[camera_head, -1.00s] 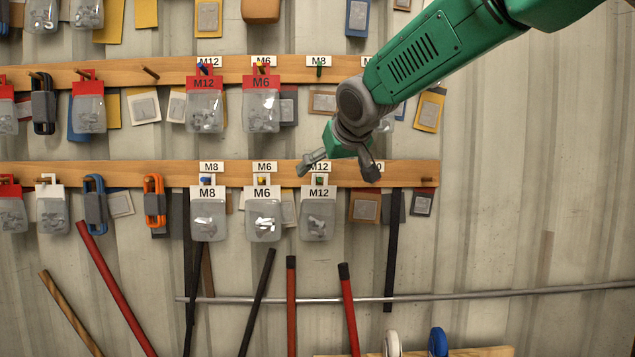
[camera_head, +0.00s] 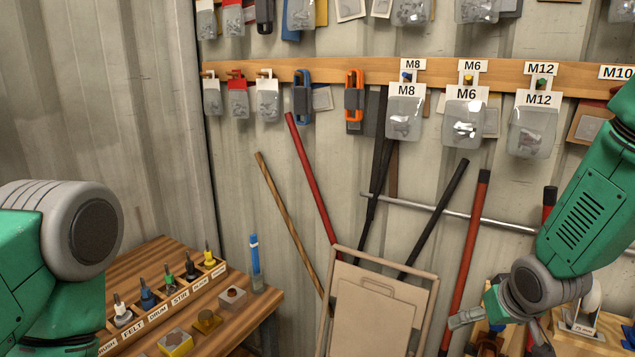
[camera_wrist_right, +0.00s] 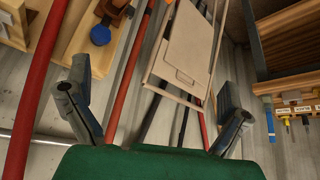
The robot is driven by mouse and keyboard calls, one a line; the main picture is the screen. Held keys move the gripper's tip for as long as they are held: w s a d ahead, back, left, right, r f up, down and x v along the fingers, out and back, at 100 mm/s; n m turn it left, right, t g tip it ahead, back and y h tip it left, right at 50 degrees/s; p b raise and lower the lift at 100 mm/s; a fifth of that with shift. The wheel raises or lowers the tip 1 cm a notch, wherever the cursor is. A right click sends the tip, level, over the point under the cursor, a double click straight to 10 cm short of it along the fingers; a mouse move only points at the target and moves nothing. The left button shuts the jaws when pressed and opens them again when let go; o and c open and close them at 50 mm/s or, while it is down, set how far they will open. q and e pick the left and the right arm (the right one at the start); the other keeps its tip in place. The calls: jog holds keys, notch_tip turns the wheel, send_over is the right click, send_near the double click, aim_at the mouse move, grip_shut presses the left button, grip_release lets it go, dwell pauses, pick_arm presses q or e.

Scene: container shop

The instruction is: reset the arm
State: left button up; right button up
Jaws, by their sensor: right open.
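My right gripper (camera_head: 490,330) is at the lower right of the head view, at the end of the green arm. It is open and empty, with its two fingers spread apart. In the right wrist view my right gripper (camera_wrist_right: 158,118) shows a finger at each side and nothing between them but the background. My left arm shows as a green link and grey joint at the left edge of the head view; its gripper is out of the picture.
A wooden bench (camera_head: 262,298) with a labelled rack of bits stands at lower left. A beige folding board (camera_head: 380,310) leans by the wall. Bagged parts hang from a wooden rail (camera_head: 440,72). Red and dark poles, including a red pole (camera_head: 468,245), lean near my right gripper.

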jog(key=s+a+f+g+b, duration=0.2)
jog(key=s+a+f, duration=0.1)
jog(key=s+f, duration=1.25)
jog(key=s+f+g+b, duration=0.1)
jog(key=s+f, duration=0.4)
jog(key=s, duration=0.3)
jog(key=s+f+g+b, duration=0.1)
jog(key=s+f+g, duration=0.1)
jog(key=s+f, duration=0.3)
jog(key=s, duration=0.4)
jog(key=shift+s+a+f+n+b, duration=0.2)
jog(key=shift+a+n+b, duration=0.1)
jog(key=shift+a+b, duration=0.1)
jog(key=shift+w, duration=0.15)
